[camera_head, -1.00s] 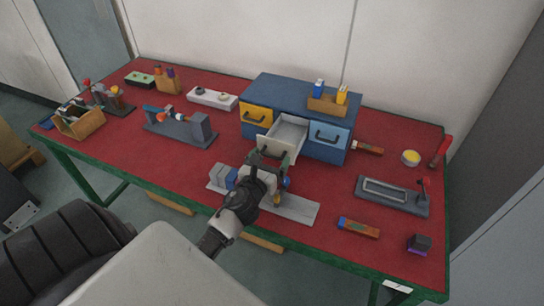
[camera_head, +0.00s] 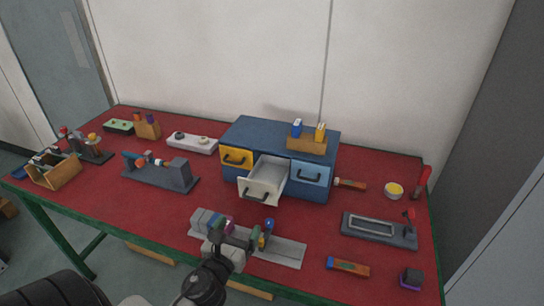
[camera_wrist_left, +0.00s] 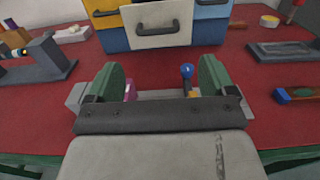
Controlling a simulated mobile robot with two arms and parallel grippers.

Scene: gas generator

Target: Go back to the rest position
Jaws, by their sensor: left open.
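My left gripper (camera_head: 240,236) is in the lower middle of the head view, over the grey plate fixture (camera_head: 287,250) at the table's front edge. In the left wrist view its two green fingers (camera_wrist_left: 164,80) stand wide apart with nothing held between them. The fixture carries a grey block and small parts, among them a blue ball-topped piece (camera_head: 269,225). Behind it, the blue cabinet (camera_head: 265,131) has its middle light grey drawer (camera_head: 262,190) pulled open; it looks empty. The right gripper is not visible.
The red table (camera_head: 190,219) holds a grey stand (camera_head: 178,172) and wooden box (camera_head: 54,175) at left.

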